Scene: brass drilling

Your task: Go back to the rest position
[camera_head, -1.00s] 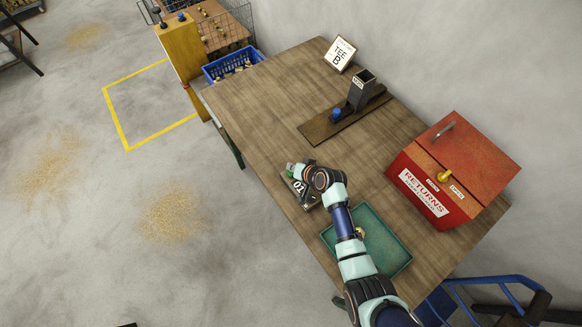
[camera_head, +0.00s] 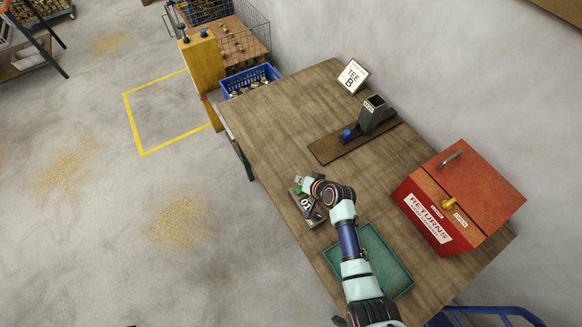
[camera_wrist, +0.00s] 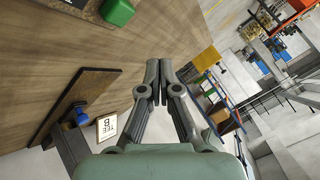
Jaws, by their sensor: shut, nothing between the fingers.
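My gripper (camera_wrist: 157,91) is shut and empty in the wrist view, its two fingertips touching. In the head view my arm reaches in from the lower right and ends over the near left side of the wooden table (camera_head: 270,130). My gripper's fingers are hidden there behind the wrist. A dark fixture marked 01 (camera_head: 307,205) with a green part (camera_head: 298,191) sits on the table just beside and below my wrist. A green block (camera_wrist: 117,12) shows at the top of the wrist view, apart from the fingers.
A green tray (camera_head: 392,258) lies beside my forearm. A red returns box (camera_head: 445,205) stands at the right. A dark board (camera_head: 330,149) with a blue knob and a grey chute (camera_head: 373,114) lies further back, near a white sign (camera_head: 353,76). The table's middle is clear.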

